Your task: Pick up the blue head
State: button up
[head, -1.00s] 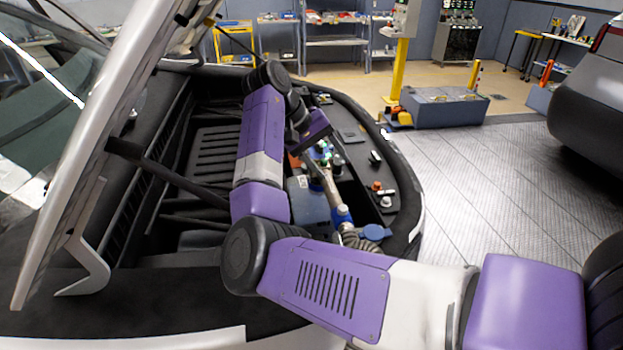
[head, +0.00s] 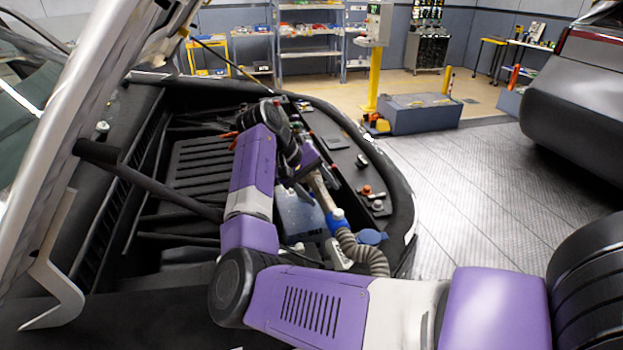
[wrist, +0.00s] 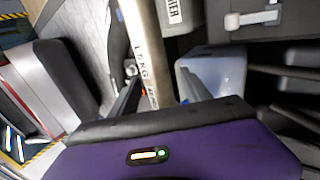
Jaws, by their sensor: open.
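In the head view, a blue head (head: 337,217) sits at the joint between a pale tube (head: 322,190) and a ribbed grey hose (head: 361,251) in the car's engine bay. A flat blue disc (head: 372,237) lies just right of it. My gripper is mostly hidden behind my purple arm there, above and left of the blue head. In the wrist view, my gripper (wrist: 158,77) is open, its dark fingers on either side of a pale bar with printed lettering (wrist: 145,50). I cannot tell whether they touch it. The blue head is not clearly visible there.
A translucent bluish tank (head: 297,215) is beside the tube; a similar one shows in the wrist view (wrist: 212,70). The raised hood (head: 90,130) and its black strut (head: 150,180) are at left. Red and dark caps (head: 372,192) sit on the bay's right side.

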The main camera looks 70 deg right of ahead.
jog(key=shift+x, duration=1.1)
grip_shut()
dwell(0.5)
jog(key=shift+w+r, duration=0.1)
jog(key=shift+r, duration=0.1)
